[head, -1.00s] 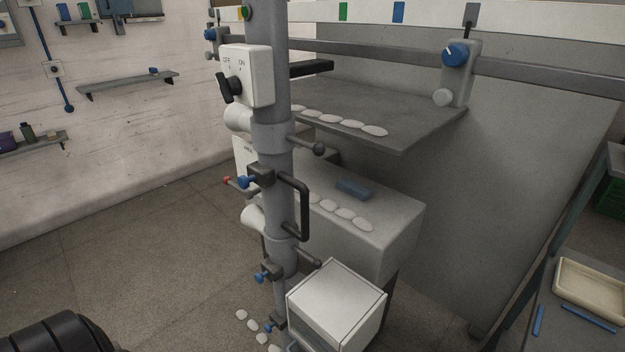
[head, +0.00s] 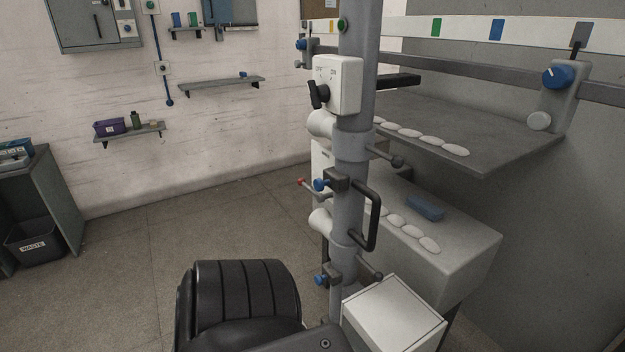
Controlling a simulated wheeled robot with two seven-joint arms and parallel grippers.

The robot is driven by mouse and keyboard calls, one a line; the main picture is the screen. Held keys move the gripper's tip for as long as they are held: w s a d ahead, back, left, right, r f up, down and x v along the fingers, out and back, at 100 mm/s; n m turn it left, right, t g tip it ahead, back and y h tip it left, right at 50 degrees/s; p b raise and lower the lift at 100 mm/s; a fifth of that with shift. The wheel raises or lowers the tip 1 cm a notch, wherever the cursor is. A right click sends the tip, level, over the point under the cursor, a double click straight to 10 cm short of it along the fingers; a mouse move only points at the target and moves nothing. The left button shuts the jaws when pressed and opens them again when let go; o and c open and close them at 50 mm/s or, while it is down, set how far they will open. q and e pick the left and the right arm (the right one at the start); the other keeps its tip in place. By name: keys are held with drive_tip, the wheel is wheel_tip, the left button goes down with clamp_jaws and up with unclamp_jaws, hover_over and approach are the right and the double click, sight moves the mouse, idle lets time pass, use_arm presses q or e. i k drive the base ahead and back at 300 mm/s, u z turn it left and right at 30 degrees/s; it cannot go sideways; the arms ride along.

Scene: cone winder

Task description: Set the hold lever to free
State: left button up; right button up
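A grey upright post carries the winder's controls. A short lever with a dark ball end (head: 398,161) sticks out to the right below the upper cone, and a similar lever (head: 378,277) sits lower down. A thin red-tipped lever (head: 301,182) points left beside a white panel (head: 321,160). I cannot tell which one is the hold lever, and no hold or free marking is readable. A white box with a black rotary switch (head: 318,95) is higher up, marked OFF and ON.
A black bent handle (head: 374,215) and blue-knobbed clamps (head: 322,185) project from the post. A grey shelf (head: 500,125) and a block stand behind it, and a white box (head: 395,315) stands low right. Open floor (head: 190,230) lies to the left.

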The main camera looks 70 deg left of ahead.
sight(320, 197)
drive_tip(key=k, duration=0.4)
drive_tip(key=u, duration=0.9)
drive_tip(key=i, duration=0.5)
